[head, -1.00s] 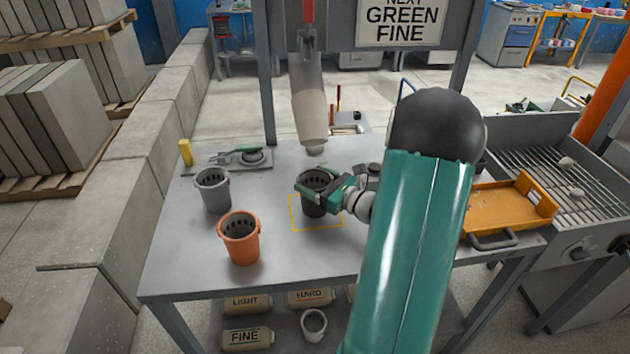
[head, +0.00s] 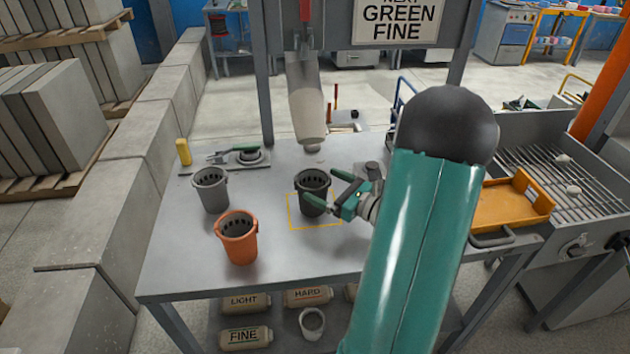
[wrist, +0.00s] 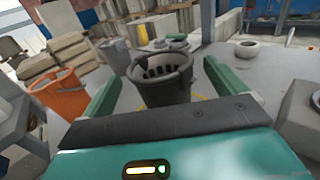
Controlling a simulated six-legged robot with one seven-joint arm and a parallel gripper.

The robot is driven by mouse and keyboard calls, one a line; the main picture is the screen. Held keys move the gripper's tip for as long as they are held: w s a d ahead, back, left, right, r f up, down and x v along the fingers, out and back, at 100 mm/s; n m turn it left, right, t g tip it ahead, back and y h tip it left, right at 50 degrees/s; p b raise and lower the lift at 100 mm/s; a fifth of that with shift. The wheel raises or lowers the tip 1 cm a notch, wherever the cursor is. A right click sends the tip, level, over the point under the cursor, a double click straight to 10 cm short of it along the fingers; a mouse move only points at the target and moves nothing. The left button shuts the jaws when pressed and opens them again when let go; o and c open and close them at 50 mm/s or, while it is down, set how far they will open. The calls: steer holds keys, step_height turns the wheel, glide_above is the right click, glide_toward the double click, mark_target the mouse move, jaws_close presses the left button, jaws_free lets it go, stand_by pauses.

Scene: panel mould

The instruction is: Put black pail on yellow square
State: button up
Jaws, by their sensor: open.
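The black pail (head: 313,190) stands upright on the table, over the back part of the yellow square outline (head: 315,228). The square's front part shows bare; the pail hides some of its back edge. My gripper (head: 331,192) is open, just right of the pail, with its fingers pointing left toward it. In the wrist view the black pail (wrist: 162,82) stands ahead, between the lines of the two spread green fingers, and nothing is gripped. A bit of the yellow line (wrist: 117,112) shows beside the pail's base there.
A grey pail (head: 211,190) and an orange pail (head: 239,238) stand on the table (head: 190,270) to the left. A hopper spout (head: 307,110) hangs behind the black pail. An orange tray (head: 510,205) is at right.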

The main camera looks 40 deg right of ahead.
steer(key=s+d, duration=0.1)
steer(key=s, duration=0.6)
steer(key=w+a+r+n+g+y, duration=0.1)
steer(key=a+r+n+g+y, duration=0.15)
steer(key=a+n+g, duration=0.7)
steer(key=w+a+r+n+g+y, duration=0.15)
steer(key=a+n+y, duration=0.4)
steer(key=a, duration=0.95)
steer(key=s+a+r+n+h, duration=0.4)
steer(key=n+h, duration=0.1)
steer(key=n, duration=0.4)
steer(key=s+a+r+n+g+h, duration=0.1)
steer(key=s+a+r+n+h, duration=0.2)
steer(key=n+h, duration=0.3)
steer(key=a+r+n, duration=0.1)
steer(key=n, duration=0.2)
steer(key=shift+s+a+n, duration=0.3)
steer(key=shift+s+n, duration=0.05)
steer(key=shift+n, duration=0.05)
